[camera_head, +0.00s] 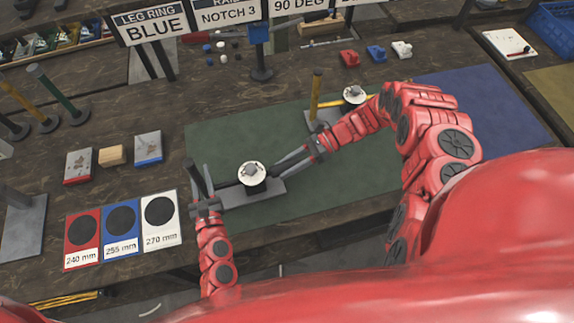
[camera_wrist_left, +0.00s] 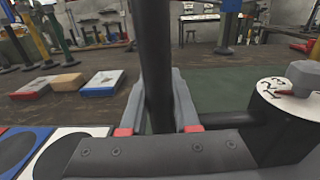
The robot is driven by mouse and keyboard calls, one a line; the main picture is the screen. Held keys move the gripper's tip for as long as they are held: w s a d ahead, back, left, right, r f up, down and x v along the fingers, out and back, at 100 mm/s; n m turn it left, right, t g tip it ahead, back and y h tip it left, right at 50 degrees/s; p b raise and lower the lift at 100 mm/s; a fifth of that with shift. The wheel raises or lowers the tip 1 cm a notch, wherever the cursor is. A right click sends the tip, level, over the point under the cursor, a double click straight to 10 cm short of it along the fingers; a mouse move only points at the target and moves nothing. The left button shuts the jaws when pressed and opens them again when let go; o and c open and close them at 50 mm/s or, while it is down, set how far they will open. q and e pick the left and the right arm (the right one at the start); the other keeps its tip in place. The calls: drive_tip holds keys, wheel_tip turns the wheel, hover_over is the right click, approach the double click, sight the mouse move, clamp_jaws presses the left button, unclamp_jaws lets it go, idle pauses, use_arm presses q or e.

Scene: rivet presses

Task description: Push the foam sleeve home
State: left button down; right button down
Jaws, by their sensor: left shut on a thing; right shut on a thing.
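A rivet press (camera_head: 253,175) with a round white top and dark body stands on a grey base at the front left of the green mat. A dark horizontal bar runs left from it to an upright black sleeve-like handle (camera_wrist_left: 155,60). My left gripper (camera_wrist_left: 158,115) is shut around this handle low down, one finger each side; it also shows in the head view (camera_head: 198,188). My right gripper (camera_head: 277,168) reaches in from the right and is shut at the press's right side; what exactly it holds is hidden. Whether the sleeve is fully seated cannot be told.
A second press (camera_head: 354,94) with a yellow handle stands behind right on the green mat (camera_head: 330,180). Size cards (camera_head: 121,220) and small blocks (camera_head: 112,155) lie at left. Signs (camera_head: 228,14) stand at the back. The blue mat (camera_head: 470,95) is clear.

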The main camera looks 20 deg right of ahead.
drive_tip(key=shift+a, duration=0.1)
idle(0.7)
drive_tip(key=shift+a, duration=0.7)
drive_tip(key=shift+c, duration=2)
unclamp_jaws()
drive_tip(key=shift+d, duration=0.1)
drive_tip(key=v, duration=1.2)
